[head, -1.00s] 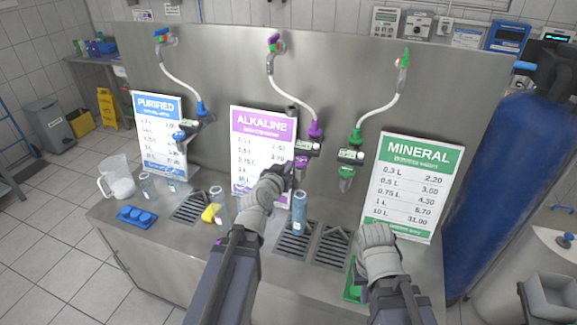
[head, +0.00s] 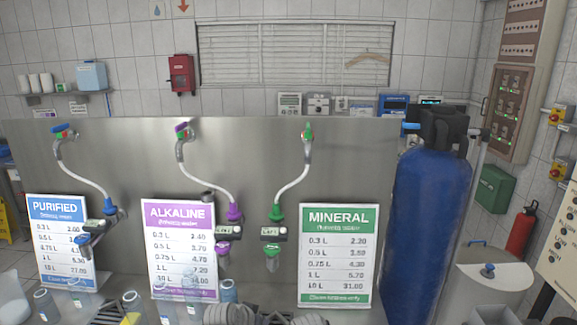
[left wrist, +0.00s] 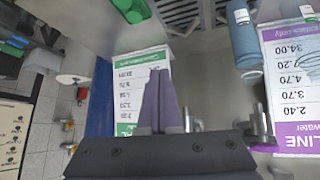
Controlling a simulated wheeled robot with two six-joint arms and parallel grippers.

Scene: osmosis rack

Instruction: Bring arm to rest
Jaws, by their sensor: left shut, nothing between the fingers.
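My left gripper (left wrist: 160,82) shows in the left wrist view with its fingers pressed together and nothing between them. In the head view only grey parts of my arms show at the bottom edge, and the right gripper's fingers are hidden. A blue bottle (left wrist: 245,48) stands to the right of the left fingers in the left wrist view, apart from them. In that upside-down view the mineral sign (left wrist: 130,65) lies behind the fingers and the alkaline sign (left wrist: 290,60) is at the right edge.
The steel dispenser panel (head: 340,160) carries three hoses and taps. The purified sign (head: 57,240) stands left. A large blue tank (head: 428,225) is at the right. Several bottles (head: 45,303) line the bottom edge of the head view.

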